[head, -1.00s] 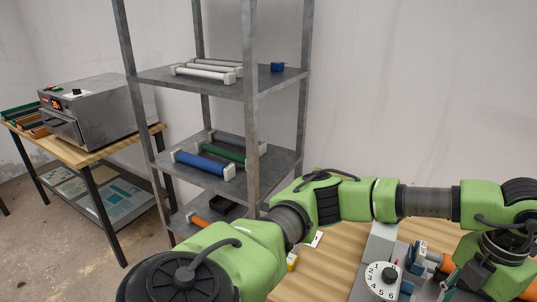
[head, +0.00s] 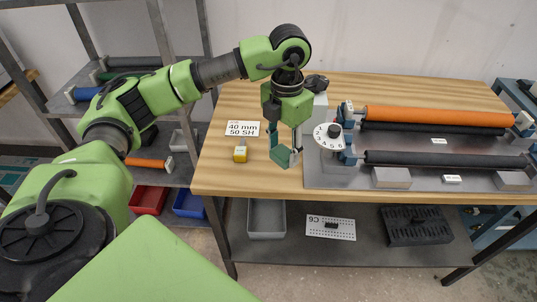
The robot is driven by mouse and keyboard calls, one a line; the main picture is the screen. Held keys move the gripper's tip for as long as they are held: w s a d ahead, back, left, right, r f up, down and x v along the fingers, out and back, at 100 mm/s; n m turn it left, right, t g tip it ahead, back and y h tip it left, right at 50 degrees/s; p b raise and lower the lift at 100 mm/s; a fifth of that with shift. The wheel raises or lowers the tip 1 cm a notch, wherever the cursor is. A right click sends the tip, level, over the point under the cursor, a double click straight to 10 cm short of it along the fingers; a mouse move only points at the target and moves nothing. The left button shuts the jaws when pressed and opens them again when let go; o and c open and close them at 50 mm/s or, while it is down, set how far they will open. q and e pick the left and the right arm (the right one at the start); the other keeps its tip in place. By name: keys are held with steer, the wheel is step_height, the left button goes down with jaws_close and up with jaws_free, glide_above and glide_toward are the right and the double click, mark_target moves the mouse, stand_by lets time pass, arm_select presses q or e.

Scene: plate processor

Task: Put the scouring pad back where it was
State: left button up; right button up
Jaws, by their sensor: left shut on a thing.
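My left gripper (head: 284,150) hangs pointing down over the wooden bench, left of the white numbered dial. It is shut on a small dark green piece between its fingertips, which I take for the scouring pad (head: 283,157). The pad's outline merges with the green fingers, so its exact shape and its gap to the bench top are hard to tell. My right gripper is not in view.
The lower shelf carries a grey bin (head: 266,218) and a black tray (head: 418,226). Bench front left is clear.

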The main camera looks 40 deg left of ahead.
arm_select(q)
steer(key=p, duration=0.1)
glide_above(270, 169)
steer(key=f, duration=0.5)
steer(key=shift+s+d+f, duration=0.15)
steer(key=shift+d+f, duration=0.05)
steer(key=shift+d, duration=0.2)
steer(key=f+p, duration=0.1)
steer(key=f, duration=0.3)
steer(key=shift+a+f+p, duration=0.1)
steer(key=shift+a+p, duration=0.25)
steer(key=shift+a, duration=0.05)
steer(key=shift+f, duration=0.2)
steer(key=o, duration=1.1)
steer(key=shift+r, duration=0.15)
